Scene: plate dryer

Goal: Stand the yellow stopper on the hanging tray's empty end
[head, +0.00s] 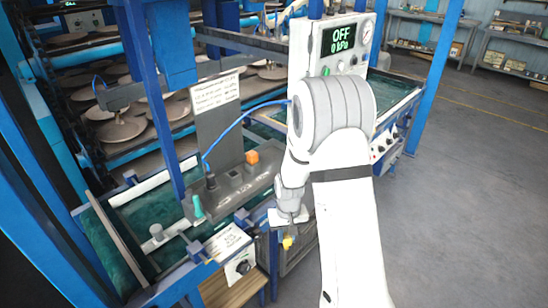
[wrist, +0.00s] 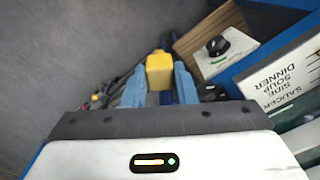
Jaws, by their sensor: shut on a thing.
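The yellow stopper (head: 287,242) is between the fingertips of my gripper (head: 288,228), which is shut on it. In the wrist view the stopper (wrist: 159,72) shows as a yellow block between the blue fingers (wrist: 160,86). The gripper is in the air, right of and in front of the bench. A grey tray with a tall back plate (head: 218,122) is left of the gripper, apart from it. It carries an orange block (head: 252,157), a black piece with a blue hose (head: 210,181) and a teal piece (head: 198,207). I cannot tell whether this tray hangs.
A labelled panel (head: 228,241) with a black knob (head: 243,267) is at the bench front, above wooden slats (head: 232,291). A blue post (head: 155,95) stands left of the back plate. A control box (head: 335,45) reads OFF. Open floor (head: 470,180) lies to the right.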

